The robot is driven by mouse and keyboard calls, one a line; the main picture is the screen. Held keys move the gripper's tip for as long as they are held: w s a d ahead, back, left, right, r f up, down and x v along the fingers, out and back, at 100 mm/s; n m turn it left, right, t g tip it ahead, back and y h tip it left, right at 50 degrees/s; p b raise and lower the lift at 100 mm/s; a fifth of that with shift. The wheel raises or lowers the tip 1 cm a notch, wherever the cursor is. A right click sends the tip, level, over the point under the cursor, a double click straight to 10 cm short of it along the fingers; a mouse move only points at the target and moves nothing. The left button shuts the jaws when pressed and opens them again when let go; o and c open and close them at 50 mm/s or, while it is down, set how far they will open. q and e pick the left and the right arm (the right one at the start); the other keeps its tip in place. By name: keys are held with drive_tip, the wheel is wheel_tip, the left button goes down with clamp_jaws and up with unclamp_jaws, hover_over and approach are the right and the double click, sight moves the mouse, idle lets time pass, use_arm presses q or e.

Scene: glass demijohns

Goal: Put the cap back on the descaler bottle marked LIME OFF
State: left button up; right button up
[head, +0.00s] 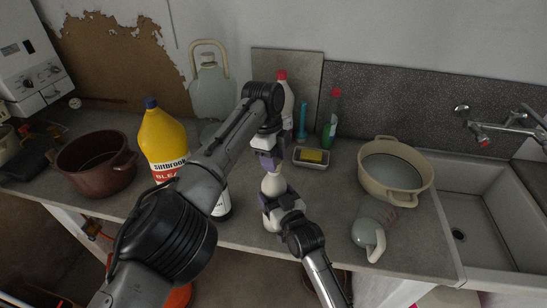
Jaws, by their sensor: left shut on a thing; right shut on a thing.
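A small white bottle (273,185) stands upright between my two grippers, over the front part of the counter; no marking on it can be read. My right gripper (273,203) is shut on its lower body from the front. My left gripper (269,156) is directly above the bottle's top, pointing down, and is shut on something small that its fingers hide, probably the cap. I cannot tell whether that thing touches the bottle's neck.
A yellow bleach bottle (162,136) and a brown pot (95,165) stand left. Behind are a glass demijohn (212,95), a red-capped white bottle (287,100), a green bottle (331,120) and a sponge dish (311,163).

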use_arm(q)
drive_tip(key=o, duration=0.9)
drive_tip(key=shift+o, duration=0.4)
drive_tip(key=o, duration=0.5)
drive_tip(key=shift+c, duration=0.2)
